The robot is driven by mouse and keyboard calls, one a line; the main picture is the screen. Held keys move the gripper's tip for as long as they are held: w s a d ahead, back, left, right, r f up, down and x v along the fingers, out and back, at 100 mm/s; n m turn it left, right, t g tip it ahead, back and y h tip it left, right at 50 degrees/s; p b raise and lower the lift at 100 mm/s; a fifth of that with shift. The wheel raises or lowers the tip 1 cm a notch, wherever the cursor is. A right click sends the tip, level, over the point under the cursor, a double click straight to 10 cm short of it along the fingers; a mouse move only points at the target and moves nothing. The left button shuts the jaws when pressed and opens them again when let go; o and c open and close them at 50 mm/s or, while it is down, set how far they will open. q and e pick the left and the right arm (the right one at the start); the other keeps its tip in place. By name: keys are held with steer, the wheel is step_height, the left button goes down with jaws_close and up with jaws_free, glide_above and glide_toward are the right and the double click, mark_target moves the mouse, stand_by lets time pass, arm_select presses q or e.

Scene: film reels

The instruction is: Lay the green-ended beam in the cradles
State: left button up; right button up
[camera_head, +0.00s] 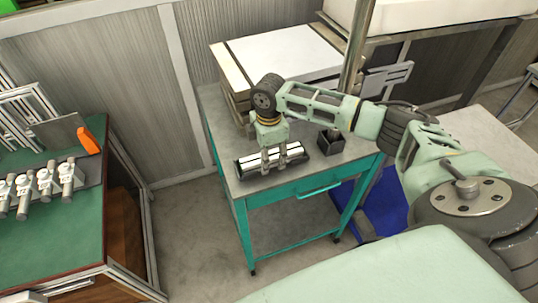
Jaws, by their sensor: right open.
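My right gripper (284,158) points down over a dark, long holder with pale bars (249,162) on the grey-topped teal cart (236,184). Its two fingers are apart, in front of or around the pale bars; I cannot tell whether they touch. No green ends can be made out there, so I cannot tell whether this is the beam. No cradles can be clearly identified. My left gripper is out of view.
A large white-topped box (284,50) stands at the cart's back. A small black open box (331,141) stands right of the holder. A green-topped bench (52,236) at the left carries several metal fittings (45,184) and an orange-handled tool (88,140).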

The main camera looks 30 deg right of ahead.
steer(key=shift+r, duration=0.1)
step_height(320, 180, up, 13)
steer(key=b, duration=0.3)
stand_by(0.6)
